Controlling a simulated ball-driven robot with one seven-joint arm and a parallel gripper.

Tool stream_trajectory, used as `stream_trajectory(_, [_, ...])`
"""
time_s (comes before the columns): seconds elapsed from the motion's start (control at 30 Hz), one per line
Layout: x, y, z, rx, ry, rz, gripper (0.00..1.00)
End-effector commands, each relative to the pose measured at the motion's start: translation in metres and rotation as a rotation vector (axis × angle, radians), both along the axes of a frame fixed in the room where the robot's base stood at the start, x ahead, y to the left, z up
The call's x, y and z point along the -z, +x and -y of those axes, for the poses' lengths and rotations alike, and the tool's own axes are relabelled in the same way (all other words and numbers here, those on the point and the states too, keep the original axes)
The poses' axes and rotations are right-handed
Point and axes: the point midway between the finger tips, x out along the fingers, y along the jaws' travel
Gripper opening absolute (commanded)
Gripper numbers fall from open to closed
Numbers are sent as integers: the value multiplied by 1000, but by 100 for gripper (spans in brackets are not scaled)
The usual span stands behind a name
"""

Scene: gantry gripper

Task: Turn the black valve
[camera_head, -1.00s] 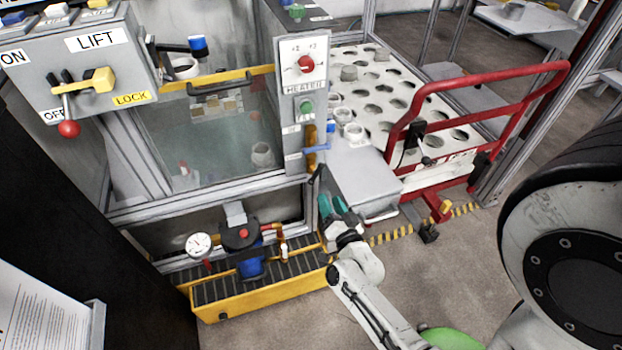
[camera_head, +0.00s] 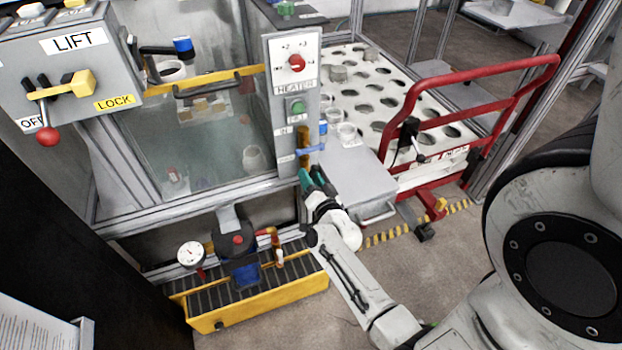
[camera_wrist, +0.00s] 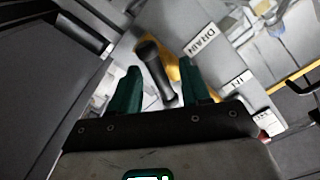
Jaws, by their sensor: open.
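The black valve handle (camera_wrist: 157,72) shows in the wrist view as a dark lever with a rounded end. It lies between my two green fingers, in front of a yellow pipe part and left of a DRAIN label (camera_wrist: 202,40). My gripper (camera_wrist: 160,66) is open, with one finger on each side of the lever, and a gap shows beside it. In the head view my gripper (camera_head: 311,175) is at the lower end of the grey control column. The black valve cannot be made out there.
A blue handle (camera_head: 310,149) sits just above my gripper on the column. A grey box (camera_head: 352,178) stands close on the right, with a red rail (camera_head: 440,110) beyond. A yellow tray (camera_head: 262,302) with a gauge (camera_head: 191,254) and pump is below left.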

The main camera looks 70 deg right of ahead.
Motion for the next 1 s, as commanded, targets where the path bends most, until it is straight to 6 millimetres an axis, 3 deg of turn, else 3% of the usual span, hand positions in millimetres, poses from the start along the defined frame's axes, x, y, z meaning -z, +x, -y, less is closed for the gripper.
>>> stream_trajectory(0.3, [0,1,2,0,0,0,46])
stream_trajectory(0.77, [0,1,1,0,0,0,2])
stream_trajectory(1.0, [0,1,1,-1,7,7,0])
